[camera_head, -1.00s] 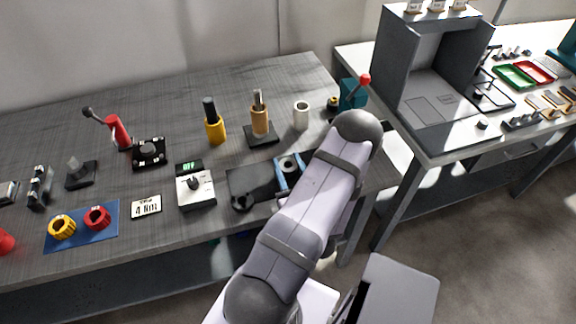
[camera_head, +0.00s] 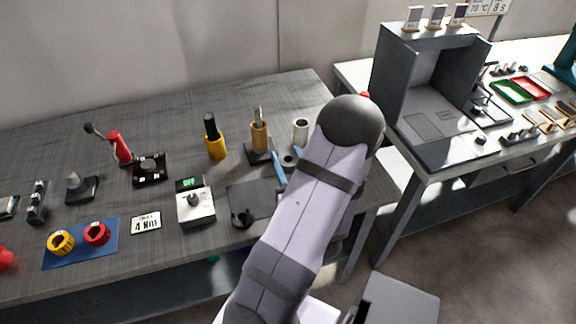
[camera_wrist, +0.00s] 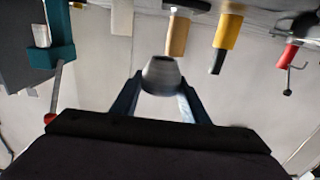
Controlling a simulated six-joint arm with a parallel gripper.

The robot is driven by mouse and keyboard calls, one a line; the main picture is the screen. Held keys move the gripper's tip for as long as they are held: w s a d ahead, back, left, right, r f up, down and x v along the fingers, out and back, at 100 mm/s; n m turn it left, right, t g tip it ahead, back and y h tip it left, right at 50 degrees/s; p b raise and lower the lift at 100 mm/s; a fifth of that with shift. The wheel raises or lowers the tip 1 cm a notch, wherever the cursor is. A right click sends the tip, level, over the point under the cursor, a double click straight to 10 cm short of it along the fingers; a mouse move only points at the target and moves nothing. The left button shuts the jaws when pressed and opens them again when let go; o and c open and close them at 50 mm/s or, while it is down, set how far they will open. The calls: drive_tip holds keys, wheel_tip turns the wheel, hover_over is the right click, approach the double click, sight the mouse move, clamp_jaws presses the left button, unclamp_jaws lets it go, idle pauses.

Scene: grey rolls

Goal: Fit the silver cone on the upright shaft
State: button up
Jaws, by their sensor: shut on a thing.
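A grey upright shaft (camera_head: 258,115) rises from a tan cylinder on a dark square base, just left of and behind the cone. The tan cylinder also shows upside down in the wrist view (camera_wrist: 178,38). The cone and shaft appear apart.
A yellow cylinder with a black top (camera_head: 215,140) and a white cylinder (camera_head: 300,131) flank the shaft. A second bench (camera_head: 440,150) stands right.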

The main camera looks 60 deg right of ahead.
drive_tip(key=shift+r, duration=0.45)
drive_tip(key=shift+w+a+r+p, duration=0.15)
drive_tip(key=shift+w+r+p, duration=0.2)
drive_tip(key=shift+r+p, duration=0.15)
drive_tip(key=w+d+r+n+t+y+p, duration=0.2)
drive_tip(key=w+r+y+p, duration=0.15)
drive_tip(key=w+r, duration=0.3)
drive_tip(key=w+d+r+n+t+y+p, duration=0.2)
drive_tip(key=w+r+p, duration=0.25)
drive_tip(key=r, duration=0.25)
drive_tip(key=w+d+r+n+y, duration=0.1)
drive_tip(key=w+d+n+y, duration=0.1)
drive_tip(key=d, duration=0.4)
drive_tip(key=shift+w+d+t+y, duration=0.3)
drive_tip(key=shift+w+y, duration=0.05)
drive_tip(key=shift+w, duration=0.4)
drive_tip(key=shift+f+b, duration=2.2)
drive_tip(key=shift+f, duration=0.6)
